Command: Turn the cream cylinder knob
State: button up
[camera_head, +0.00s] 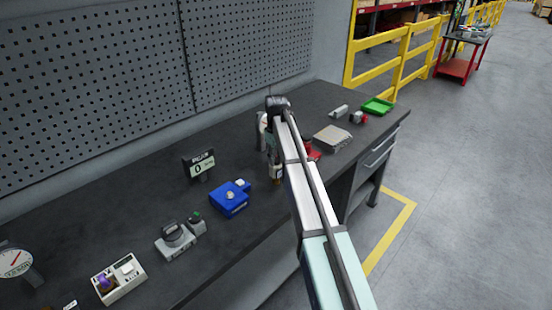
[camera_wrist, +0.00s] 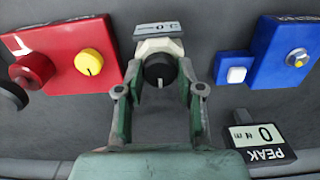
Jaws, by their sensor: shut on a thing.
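The cream unit (camera_wrist: 160,45) stands at top centre in the wrist view, with a round black knob face (camera_wrist: 159,68) that carries a pale pointer line. A small grey display (camera_wrist: 158,29) is behind it. My gripper (camera_wrist: 160,70) has its two green fingers on either side of the knob and is shut on it. Exactly which part of the knob the fingertips press is hard to tell. In the head view my arm largely hides the knob and gripper.
In the wrist view a red box (camera_wrist: 62,58) with red and yellow knobs is left, a blue box (camera_wrist: 282,54) right, and a PEAK readout (camera_wrist: 258,143) showing 0 lower right. In the head view a grey switch unit (camera_head: 175,241) and cream box (camera_head: 119,278) stand on the dark bench.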

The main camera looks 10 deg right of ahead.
aim_at(276, 159)
jog(key=shift+n, duration=0.4)
jog(key=o, duration=1.2)
jog(key=shift+f, duration=0.1)
jog(key=shift+c, duration=0.2)
notch_tip(276, 159, up, 12)
